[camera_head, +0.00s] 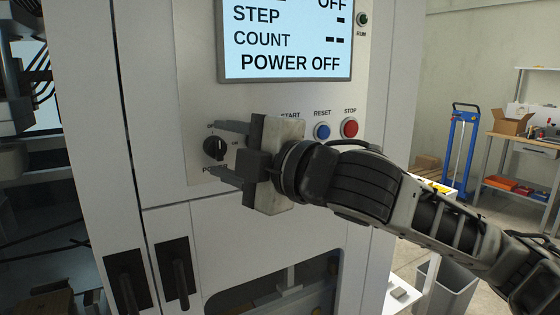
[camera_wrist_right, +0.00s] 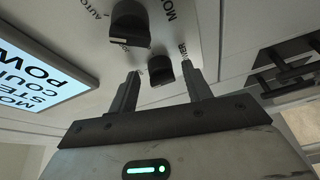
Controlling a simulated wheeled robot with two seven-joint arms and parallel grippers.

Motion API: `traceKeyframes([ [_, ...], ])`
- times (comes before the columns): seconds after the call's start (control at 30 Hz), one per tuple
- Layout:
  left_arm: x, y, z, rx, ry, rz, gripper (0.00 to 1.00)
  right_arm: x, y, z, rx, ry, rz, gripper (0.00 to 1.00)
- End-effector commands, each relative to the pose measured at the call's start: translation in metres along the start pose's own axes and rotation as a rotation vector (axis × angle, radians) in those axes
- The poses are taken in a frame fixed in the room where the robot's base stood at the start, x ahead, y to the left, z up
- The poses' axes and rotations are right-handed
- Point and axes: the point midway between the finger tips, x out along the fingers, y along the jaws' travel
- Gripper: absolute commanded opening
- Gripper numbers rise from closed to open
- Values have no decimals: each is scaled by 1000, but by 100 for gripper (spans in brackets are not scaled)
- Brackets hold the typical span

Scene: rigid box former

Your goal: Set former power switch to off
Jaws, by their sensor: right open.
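The power switch (camera_head: 214,149) is a small black rotary knob on the white front panel, with small labels around it. Which way its pointer faces I cannot tell. My right gripper (camera_head: 216,150) is open, with one fingertip above and one below the knob. In the right wrist view the power knob (camera_wrist_right: 160,69) stands between the two fingertips (camera_wrist_right: 160,72), with a visible gap on each side. The former's display (camera_head: 285,40) reads "POWER OFF". My left gripper is not in view.
A blue button (camera_head: 322,131) and a red stop button (camera_head: 350,127) sit right of my gripper. Another black knob (camera_wrist_right: 130,22), marked "AUTO", shows near the power knob in the wrist view. Black door handles (camera_head: 180,272) are below left. A blue trolley (camera_head: 462,150) stands far right.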

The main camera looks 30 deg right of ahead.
Motion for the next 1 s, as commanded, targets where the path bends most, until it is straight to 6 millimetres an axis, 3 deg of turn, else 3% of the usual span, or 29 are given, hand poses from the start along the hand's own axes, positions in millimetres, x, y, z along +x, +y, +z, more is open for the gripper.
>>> traceKeyframes([
  [0.17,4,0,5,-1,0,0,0,-20,-2,1,-4,-2,1,49],
  [0.3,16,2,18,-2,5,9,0,-52,-8,3,-9,-4,7,49],
  [0.57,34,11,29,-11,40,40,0,-80,-9,2,-3,-1,9,49],
  [0.8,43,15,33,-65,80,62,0,-132,-4,2,-5,-5,11,49],
  [1.0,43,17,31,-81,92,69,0,-154,0,1,-3,-4,6,49],
])
